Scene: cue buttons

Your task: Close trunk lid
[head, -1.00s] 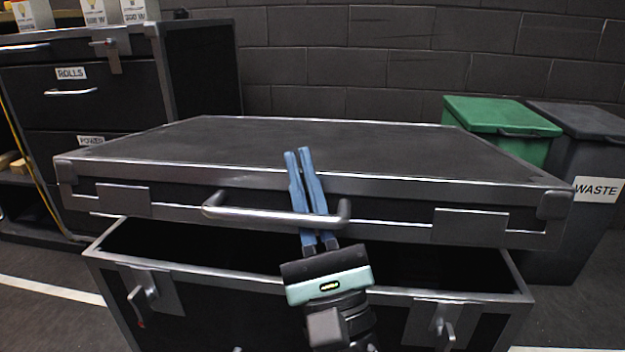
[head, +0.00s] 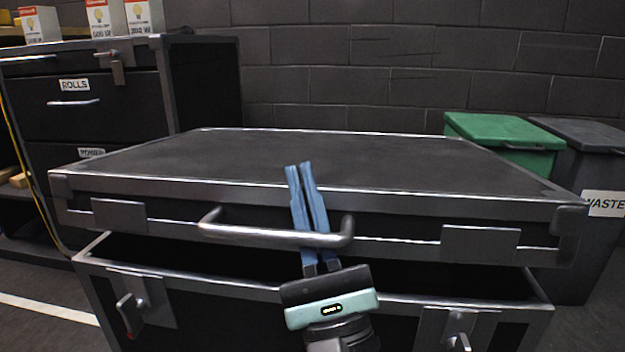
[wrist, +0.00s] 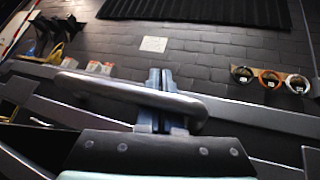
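The trunk is a black case with metal edges. Its lid (head: 350,160) is tilted only a little open, and a dark gap shows between the lid's front edge and the trunk body (head: 400,296). A metal bar handle (head: 262,233) is on the lid's front; it also shows in the wrist view (wrist: 120,90). My gripper (head: 299,166) has its two blue fingers close together, crossing the handle near its right end, with tips over the lid's front edge. In the wrist view the bar covers part of the fingers (wrist: 160,76). Nothing is visible between them.
Latches (head: 130,310) hang on the trunk's front. A dark drawer cabinet (head: 110,110) with boxes on top stands at the left. A green bin (head: 500,140) and a grey waste bin (head: 585,160) stand at the right. A brick wall (head: 400,70) is behind.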

